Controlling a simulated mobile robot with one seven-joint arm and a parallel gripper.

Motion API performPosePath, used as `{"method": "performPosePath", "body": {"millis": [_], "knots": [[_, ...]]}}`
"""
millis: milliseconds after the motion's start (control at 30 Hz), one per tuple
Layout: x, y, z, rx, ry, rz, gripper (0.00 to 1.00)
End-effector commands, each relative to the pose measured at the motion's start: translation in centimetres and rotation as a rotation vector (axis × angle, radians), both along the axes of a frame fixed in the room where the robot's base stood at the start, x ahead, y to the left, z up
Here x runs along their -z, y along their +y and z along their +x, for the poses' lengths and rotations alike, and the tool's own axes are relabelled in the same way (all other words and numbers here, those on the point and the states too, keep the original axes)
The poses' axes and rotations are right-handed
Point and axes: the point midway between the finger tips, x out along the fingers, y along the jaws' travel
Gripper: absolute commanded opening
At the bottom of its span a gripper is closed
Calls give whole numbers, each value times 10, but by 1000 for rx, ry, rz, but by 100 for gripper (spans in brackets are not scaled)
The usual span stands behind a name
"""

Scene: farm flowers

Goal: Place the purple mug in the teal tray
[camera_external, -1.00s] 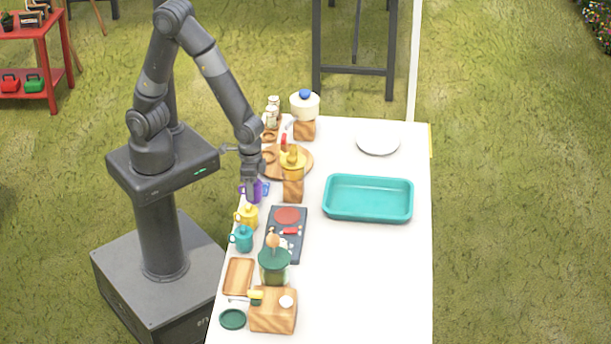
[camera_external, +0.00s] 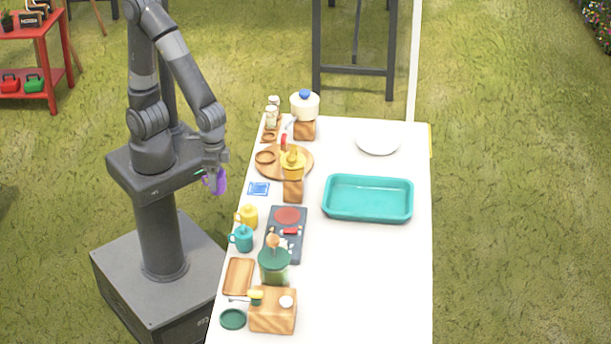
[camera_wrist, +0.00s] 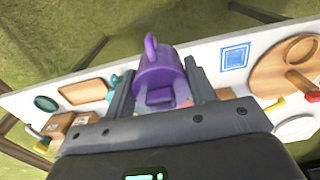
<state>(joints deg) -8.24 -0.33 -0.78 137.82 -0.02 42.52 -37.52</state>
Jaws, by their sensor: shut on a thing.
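The purple mug (camera_external: 219,181) is held in my gripper (camera_external: 214,187), off the left edge of the table and clear of its top. In the wrist view the mug (camera_wrist: 158,75) sits between the two fingers of my gripper (camera_wrist: 160,92), with its handle pointing up in the picture. The fingers are shut on it. The teal tray (camera_external: 368,215) lies on the right part of the white table, and it looks empty. My gripper is well to the left of the tray.
Between my gripper and the tray stand a yellow mug (camera_external: 249,216), a teal mug (camera_external: 241,238), a dark board (camera_external: 281,250), a wooden block with a yellow item (camera_external: 293,190) and a round wooden board (camera_external: 300,163). A white plate (camera_external: 378,144) lies behind the tray. The table's front right is clear.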

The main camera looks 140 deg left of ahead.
Motion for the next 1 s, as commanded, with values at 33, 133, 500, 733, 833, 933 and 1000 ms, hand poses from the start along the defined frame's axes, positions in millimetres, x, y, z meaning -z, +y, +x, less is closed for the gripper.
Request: {"method": "performPosePath", "body": {"millis": [33,133,500,733,833,933,1000], "knots": [[-1,-1,0,0,-1,0,25],[-2,-1,2,-1,-1,0,25],[-11,46,68,-8,-1,-4,25],[-15,112,131,-10,-2,-5,25],[-15,146,155,-10,-2,-4,25],[-13,176,174,-8,-1,-3,25],[-11,195,183,-6,0,-3,25]]}}
